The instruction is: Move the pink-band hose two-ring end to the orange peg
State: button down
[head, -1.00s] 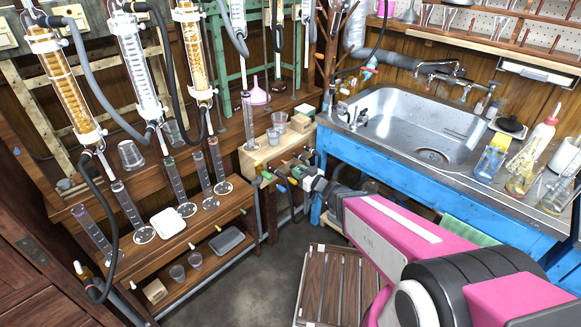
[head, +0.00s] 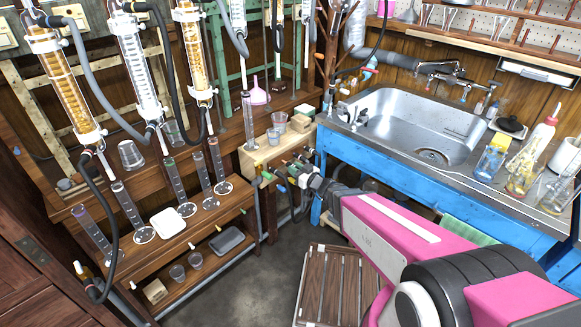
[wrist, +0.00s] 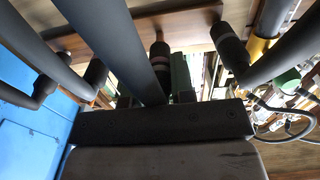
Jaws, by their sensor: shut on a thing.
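My gripper (head: 301,171) is at the pegged front of the pale wooden block, left of the sink. In the wrist view it is shut on a dark hose end (wrist: 160,58) with a pale ring, partly hidden by a grey hose (wrist: 120,42) crossing in front. Another dark hose end (wrist: 228,42) with a pale ring is to its right, beside a yellow-orange peg or handle (wrist: 262,38). I cannot make out a pink band or count the rings on the held end. Small coloured parts, green (head: 267,175) and blue (head: 281,188), show left of the gripper.
A blue sink frame (head: 400,173) stands close on the right; its blue side fills the left of the wrist view (wrist: 30,120). More grey hose (wrist: 285,55) hangs close by on the right. A wooden bench (head: 190,240) with cylinders stands left. Floor (head: 255,275) is open below.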

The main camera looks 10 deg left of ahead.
jog(key=shift+w+a, duration=0.1)
jog(key=shift+a, duration=0.05)
dwell(0.3)
jog(key=shift+w+a, duration=0.35)
jog(key=shift+a, duration=0.15)
jog(key=shift+w+a, duration=0.15)
jog(key=shift+a, duration=0.1)
dwell(0.6)
jog(key=c, duration=0.9)
grip_release()
